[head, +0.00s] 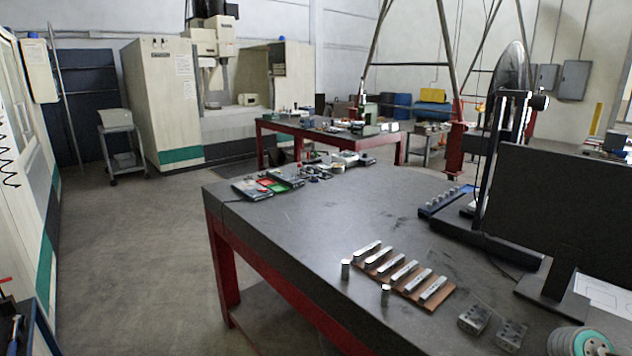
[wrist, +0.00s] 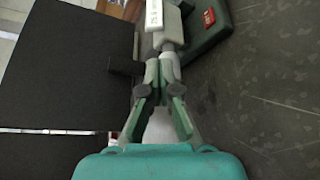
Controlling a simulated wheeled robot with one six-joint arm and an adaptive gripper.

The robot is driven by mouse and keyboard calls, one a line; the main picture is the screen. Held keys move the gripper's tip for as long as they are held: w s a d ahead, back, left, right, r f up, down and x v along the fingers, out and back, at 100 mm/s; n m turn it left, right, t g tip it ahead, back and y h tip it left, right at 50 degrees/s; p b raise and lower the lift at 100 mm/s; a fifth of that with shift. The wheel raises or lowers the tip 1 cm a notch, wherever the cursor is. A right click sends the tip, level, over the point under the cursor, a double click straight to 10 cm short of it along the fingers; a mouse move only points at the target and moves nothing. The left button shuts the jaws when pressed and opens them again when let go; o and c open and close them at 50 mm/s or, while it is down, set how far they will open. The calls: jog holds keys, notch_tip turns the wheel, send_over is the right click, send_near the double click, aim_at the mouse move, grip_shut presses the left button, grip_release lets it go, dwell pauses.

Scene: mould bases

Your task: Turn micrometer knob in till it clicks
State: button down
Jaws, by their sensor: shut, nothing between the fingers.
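In the wrist view, my gripper (wrist: 161,66) points up the picture with its fingertips together and nothing held between them. I cannot tell whether the fingertips touch the cylinder. A dark green piece (wrist: 210,32) with a red patch lies beside the body. I cannot make out the micrometer or my gripper in the head view.
The dark tabletop (head: 300,215) holds a brown board (head: 408,292) with several metal bars, two small upright cylinders, and two metal blocks (head: 475,319). A dark panel (head: 560,205) and a tall black stand (head: 486,170) rise at the right. The table's left middle is clear.

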jog(key=shift+s+a+f, duration=0.25)
jog(key=shift+a+f, duration=0.05)
jog(key=shift+f, duration=0.15)
dwell(0.3)
jog(key=shift+s+a+f, duration=0.1)
jog(key=shift+f, duration=0.45)
jog(key=shift+s+a, duration=0.1)
jog(key=shift+a, duration=0.05)
dwell(0.4)
jog(key=shift+s+a+r, duration=0.1)
jog(key=shift+a, duration=0.1)
jog(key=shift+w+a, duration=0.95)
jog(key=shift+w, duration=0.2)
jog(key=shift+w+a, duration=0.95)
jog(key=shift+w, duration=0.15)
jog(key=shift+w+d+r, duration=0.2)
jog(key=shift+w+r, duration=0.25)
jog(key=shift+r, duration=0.05)
jog(key=shift+w+d+r, duration=0.2)
jog(key=shift+w+r, duration=0.2)
jog(key=shift+r, duration=0.1)
jog(key=shift+s+d, duration=1.1)
jog(key=shift+s, duration=0.2)
jog(key=shift+s+d, duration=1.1)
jog(key=shift+s, duration=0.2)
